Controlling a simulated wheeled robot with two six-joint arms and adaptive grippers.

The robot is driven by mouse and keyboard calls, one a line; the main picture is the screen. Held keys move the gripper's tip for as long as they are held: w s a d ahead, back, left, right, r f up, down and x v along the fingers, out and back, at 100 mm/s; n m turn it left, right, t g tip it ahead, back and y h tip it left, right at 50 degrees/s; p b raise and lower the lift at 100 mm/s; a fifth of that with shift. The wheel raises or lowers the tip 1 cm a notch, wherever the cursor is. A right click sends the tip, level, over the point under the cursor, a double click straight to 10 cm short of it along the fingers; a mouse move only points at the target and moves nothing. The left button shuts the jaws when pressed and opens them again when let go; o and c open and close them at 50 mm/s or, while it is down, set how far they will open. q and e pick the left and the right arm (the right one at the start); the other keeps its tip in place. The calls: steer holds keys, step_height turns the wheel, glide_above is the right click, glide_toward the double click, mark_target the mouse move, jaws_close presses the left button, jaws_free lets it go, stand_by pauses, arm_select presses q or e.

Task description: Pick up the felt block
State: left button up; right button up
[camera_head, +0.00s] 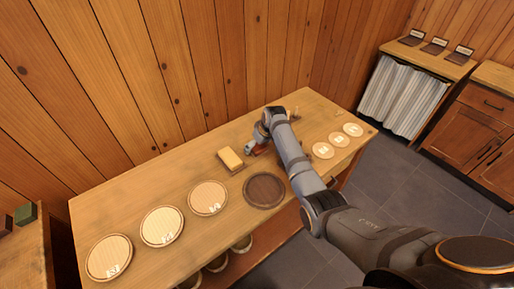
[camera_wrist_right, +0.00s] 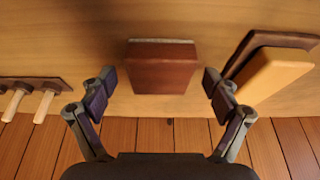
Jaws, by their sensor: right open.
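The felt block, a dark red-brown block with a thin grey layer along one edge, lies on the wooden bench. In the right wrist view the felt block (camera_wrist_right: 162,68) is centred between the spread fingers, with space on both sides. My right gripper (camera_wrist_right: 160,85) is open, empty and not touching it. In the head view my right gripper (camera_head: 258,141) reaches down over the back of the bench, and only a small reddish part of the block (camera_head: 253,148) shows by the fingers. My left gripper is not in view.
A yellow block (camera_head: 231,158) on a dark holder stands close beside the gripper. Wooden-handled tools (camera_wrist_right: 30,100) lie on the other side. A dark round tray (camera_head: 265,190) and several pale discs (camera_head: 208,197) lie on the bench (camera_head: 150,190). The plank wall is behind.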

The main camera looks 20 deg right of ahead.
steer(key=shift+s+r, duration=0.1)
steer(key=c, duration=1.3)
steer(key=shift+o, duration=0.2)
steer(key=shift+r, duration=0.1)
